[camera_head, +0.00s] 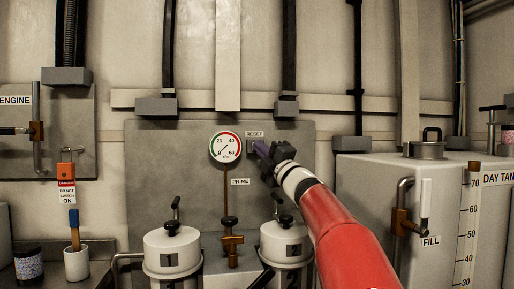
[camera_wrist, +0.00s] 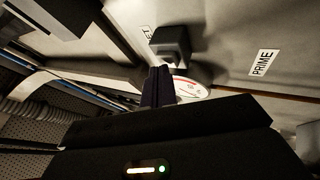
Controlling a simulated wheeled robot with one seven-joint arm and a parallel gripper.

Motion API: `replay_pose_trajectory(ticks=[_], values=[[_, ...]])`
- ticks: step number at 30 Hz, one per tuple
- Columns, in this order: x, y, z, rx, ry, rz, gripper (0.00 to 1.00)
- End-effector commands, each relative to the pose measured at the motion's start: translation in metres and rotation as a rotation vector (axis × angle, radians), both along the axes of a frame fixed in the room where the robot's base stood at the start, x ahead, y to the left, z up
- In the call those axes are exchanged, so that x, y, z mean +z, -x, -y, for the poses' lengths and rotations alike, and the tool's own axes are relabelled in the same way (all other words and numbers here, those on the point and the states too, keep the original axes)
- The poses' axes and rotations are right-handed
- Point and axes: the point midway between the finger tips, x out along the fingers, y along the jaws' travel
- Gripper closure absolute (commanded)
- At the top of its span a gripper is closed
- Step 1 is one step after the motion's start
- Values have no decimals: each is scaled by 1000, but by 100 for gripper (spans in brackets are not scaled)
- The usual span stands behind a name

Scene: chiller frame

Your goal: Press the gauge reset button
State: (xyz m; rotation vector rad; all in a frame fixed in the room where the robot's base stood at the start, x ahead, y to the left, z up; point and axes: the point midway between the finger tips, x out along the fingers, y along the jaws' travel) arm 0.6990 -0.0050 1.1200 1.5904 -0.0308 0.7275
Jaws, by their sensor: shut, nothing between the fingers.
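The round gauge (camera_head: 225,147) with a green and red scale is on the grey panel, beside a RESET label (camera_head: 254,133). My gripper (camera_head: 260,148) is shut, its purple fingertips just below that label and right of the gauge. In the wrist view the shut fingers (camera_wrist: 158,86) point at a small dark grey block (camera_wrist: 170,42), which stands out from the panel near the partly hidden label (camera_wrist: 146,31). The gauge face (camera_wrist: 190,88) shows partly behind the fingers. I cannot tell whether the fingertips touch the block. No button face shows clearly.
The PRIME label (camera_head: 240,182) and a brass valve (camera_head: 232,240) are below the gauge. Two white canisters (camera_head: 172,250) stand in front of the panel (camera_head: 150,150). The day tank (camera_head: 370,175) is at the right. A cup with a brush (camera_head: 77,263) is at the left.

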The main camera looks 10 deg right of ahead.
Motion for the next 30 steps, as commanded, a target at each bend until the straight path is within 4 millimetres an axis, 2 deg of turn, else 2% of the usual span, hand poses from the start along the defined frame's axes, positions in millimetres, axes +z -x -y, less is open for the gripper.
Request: replay_pose_trajectory(ticks=[5, 15, 25, 30], values=[[-1, 1, 0, 0, 0, 0, 100], [-2, 16, 0, 0, -1, -1, 100], [0, 18, 0, 0, 0, 0, 100], [-2, 31, 0, -1, 1, 2, 100]])
